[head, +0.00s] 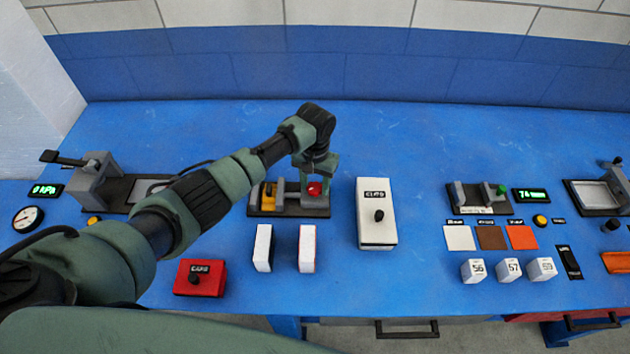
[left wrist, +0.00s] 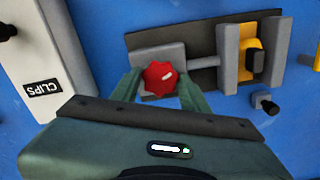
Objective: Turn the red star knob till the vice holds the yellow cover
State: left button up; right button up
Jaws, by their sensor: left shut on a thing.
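The red star knob (left wrist: 159,77) sits at the end of the vice's grey screw block, and it shows in the head view (head: 314,188) under my left gripper (head: 318,176). In the left wrist view my left gripper (left wrist: 160,86) has one finger on each side of the knob and is shut on it. The grey vice (left wrist: 228,58) stands on a dark base plate. The yellow cover (left wrist: 249,44) is between the vice's two jaws; it also shows in the head view (head: 268,196). I cannot tell whether both jaws touch it. My right gripper is not in view.
The white CLIPS box (head: 377,215) stands right of the vice. Two white blocks (head: 264,247) stand in front of it, and a red box (head: 201,278) is nearer the left. A small black knob (left wrist: 267,104) is beside the vice. Bare blue table lies behind the vice.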

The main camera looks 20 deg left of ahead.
aim_at(315, 188)
pick_arm(q)
jog(key=m, duration=0.5)
jog(key=shift+m+p, duration=0.3)
jog(key=shift+p, duration=0.05)
jog(key=m, duration=0.5)
jog(key=shift+m, duration=0.3)
jog(key=o, duration=1.4)
notch_tip(315, 188, up, 8)
jog(key=shift+f+b, duration=0.1)
jog(key=shift+b, duration=0.45)
